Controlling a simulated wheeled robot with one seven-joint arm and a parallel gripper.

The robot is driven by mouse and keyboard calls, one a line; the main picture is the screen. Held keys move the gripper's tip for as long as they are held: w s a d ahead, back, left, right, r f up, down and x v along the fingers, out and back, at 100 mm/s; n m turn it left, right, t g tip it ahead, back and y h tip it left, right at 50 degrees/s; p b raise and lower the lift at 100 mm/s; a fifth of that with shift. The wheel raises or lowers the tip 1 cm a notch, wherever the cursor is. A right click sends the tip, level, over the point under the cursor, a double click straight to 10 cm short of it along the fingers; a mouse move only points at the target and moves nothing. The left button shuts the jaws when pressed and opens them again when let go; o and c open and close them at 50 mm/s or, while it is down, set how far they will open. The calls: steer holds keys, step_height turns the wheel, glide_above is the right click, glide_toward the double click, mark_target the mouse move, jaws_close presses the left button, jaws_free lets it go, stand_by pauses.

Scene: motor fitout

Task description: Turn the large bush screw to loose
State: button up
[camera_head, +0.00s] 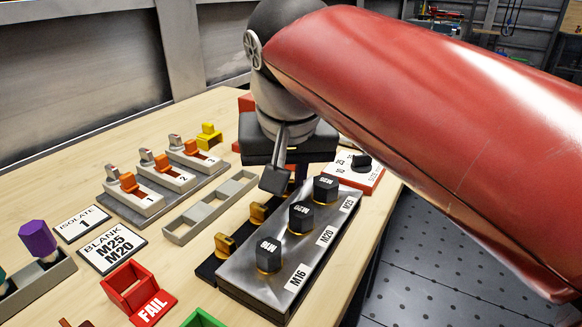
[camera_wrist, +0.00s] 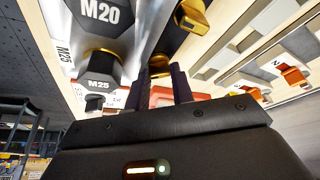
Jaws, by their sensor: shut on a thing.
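A grey metal block (camera_head: 245,272) carries black hex caps marked M16 (camera_head: 268,255), M20 (camera_head: 301,216) and M25 (camera_head: 325,188). The caps also show in the wrist view, M20 (camera_wrist: 100,12) and M25 (camera_wrist: 99,82). Brass thumb screws stand along the block's left side, by M16 (camera_head: 225,246) and by M20 (camera_head: 257,213). My gripper (camera_head: 275,178) is at the far end of that row, beside the M25 cap.
A white and red dial box (camera_head: 357,178) with a black knob stands just beyond the block. An empty grey rack (camera_head: 208,208) and orange-levered switches (camera_head: 165,178) lie to the left. A red FAIL bin (camera_head: 135,290) is at the front.

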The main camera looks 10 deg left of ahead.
steer(key=n+y, duration=0.1)
steer(key=n, duration=0.1)
steer(key=n+g, duration=0.1)
steer(key=n, duration=0.2)
steer(key=shift+w+d+n+y, duration=0.1)
steer(key=shift+d+n+y, duration=0.05)
steer(key=shift+n+y, duration=0.2)
steer(key=n, duration=0.2)
steer(key=n+g+y, duration=0.1)
steer(key=n, duration=0.1)
steer(key=shift+n+g, duration=0.3)
steer(key=shift+n, duration=0.35)
steer(key=o, duration=1)
steer(key=v, duration=0.7)
steer(key=shift+d+r, duration=0.3)
steer(key=shift+r, duration=0.05)
